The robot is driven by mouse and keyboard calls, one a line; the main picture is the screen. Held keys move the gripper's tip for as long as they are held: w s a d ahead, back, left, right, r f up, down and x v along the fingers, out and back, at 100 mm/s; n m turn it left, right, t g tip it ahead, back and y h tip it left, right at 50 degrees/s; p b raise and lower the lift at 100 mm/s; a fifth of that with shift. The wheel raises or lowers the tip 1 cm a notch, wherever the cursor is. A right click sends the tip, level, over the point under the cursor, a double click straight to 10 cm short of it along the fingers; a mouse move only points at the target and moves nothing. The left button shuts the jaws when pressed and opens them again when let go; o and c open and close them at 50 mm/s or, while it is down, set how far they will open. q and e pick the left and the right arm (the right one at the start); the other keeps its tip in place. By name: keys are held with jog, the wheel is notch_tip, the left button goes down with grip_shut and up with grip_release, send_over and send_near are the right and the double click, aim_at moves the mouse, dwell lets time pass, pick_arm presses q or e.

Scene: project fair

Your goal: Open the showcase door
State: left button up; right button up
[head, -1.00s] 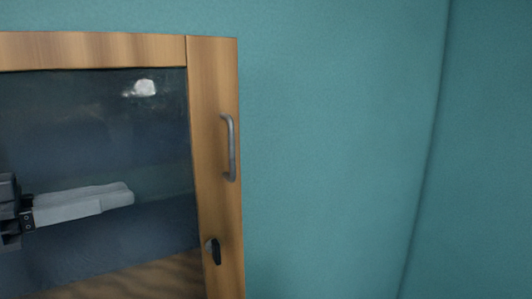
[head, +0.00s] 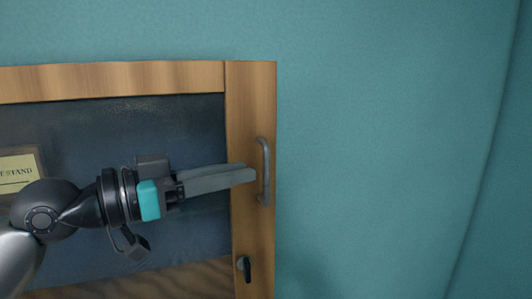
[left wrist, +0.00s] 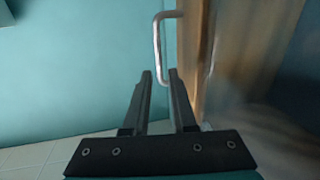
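The showcase door has a wooden frame (head: 250,100) around a dark glass pane (head: 130,120), and it looks shut. A grey metal bar handle (head: 265,170) stands upright on its right stile; it also shows in the left wrist view (left wrist: 158,50). Below it is a dark lock or key (head: 245,266). My left gripper (head: 250,175) reaches in from the left, with its fingertips close to the handle's left side in the head view. My right gripper is not in view.
A teal wall (head: 390,150) fills the area right of the showcase. A pale sign (head: 18,170) with partly hidden lettering shows at the left. A light tiled floor (left wrist: 30,160) shows in the left wrist view.

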aim_at(266, 198)
pick_arm(q)
jog(key=p+x, duration=0.1)
jog(key=x, duration=0.4)
jog(key=shift+w+d+p, duration=0.2)
jog(key=shift+d+p, duration=0.1)
jog(key=shift+d, duration=0.05)
grip_shut()
dwell(1.2)
